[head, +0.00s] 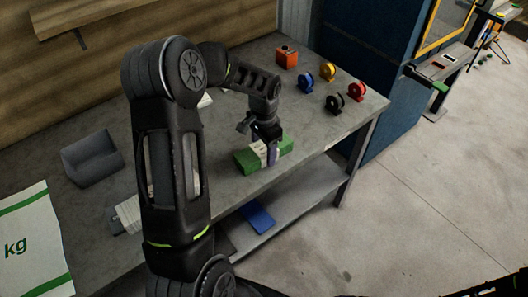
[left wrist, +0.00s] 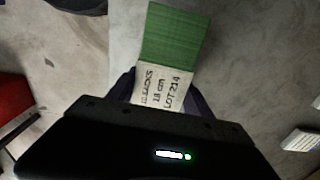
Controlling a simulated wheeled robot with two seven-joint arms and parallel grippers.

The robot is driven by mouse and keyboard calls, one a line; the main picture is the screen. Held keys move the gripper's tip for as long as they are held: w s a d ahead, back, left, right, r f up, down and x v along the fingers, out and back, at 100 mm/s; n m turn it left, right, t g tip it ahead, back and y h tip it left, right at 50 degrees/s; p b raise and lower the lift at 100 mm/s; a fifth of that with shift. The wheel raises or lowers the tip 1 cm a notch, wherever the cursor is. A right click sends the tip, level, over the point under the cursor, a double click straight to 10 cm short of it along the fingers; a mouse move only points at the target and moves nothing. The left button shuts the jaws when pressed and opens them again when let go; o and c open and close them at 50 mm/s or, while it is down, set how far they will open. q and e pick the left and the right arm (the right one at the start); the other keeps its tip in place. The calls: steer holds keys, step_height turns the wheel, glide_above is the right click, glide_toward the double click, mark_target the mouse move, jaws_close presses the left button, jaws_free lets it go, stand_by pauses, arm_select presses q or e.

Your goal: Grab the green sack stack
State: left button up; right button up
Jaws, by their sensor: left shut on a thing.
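The green sack stack (head: 247,161) lies near the front edge of the grey workbench in the head view, with a pale paper band around its middle. In the left wrist view the stack (left wrist: 172,38) shows its green end and the band's printed text, "SACKS 18 cm LOT 214". My left gripper (head: 270,152) is shut on the stack, its fingers at the banded middle. Its dark fingers show on both sides of the band in the left wrist view. The near part of the stack is hidden by my gripper body there. My right gripper is not clearly in view.
A grey bin (head: 92,158) and a white "kg" sack (head: 30,240) are at left. A blue item (head: 258,217) lies on the lower shelf.

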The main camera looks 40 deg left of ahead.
mark_target(263, 147)
arm_select(q)
steer(key=shift+c, duration=1.3)
step_height(263, 147, up, 10)
steer(key=shift+r+b, duration=0.1)
steer(key=shift+b, duration=0.55)
steer(key=shift+a, duration=0.1)
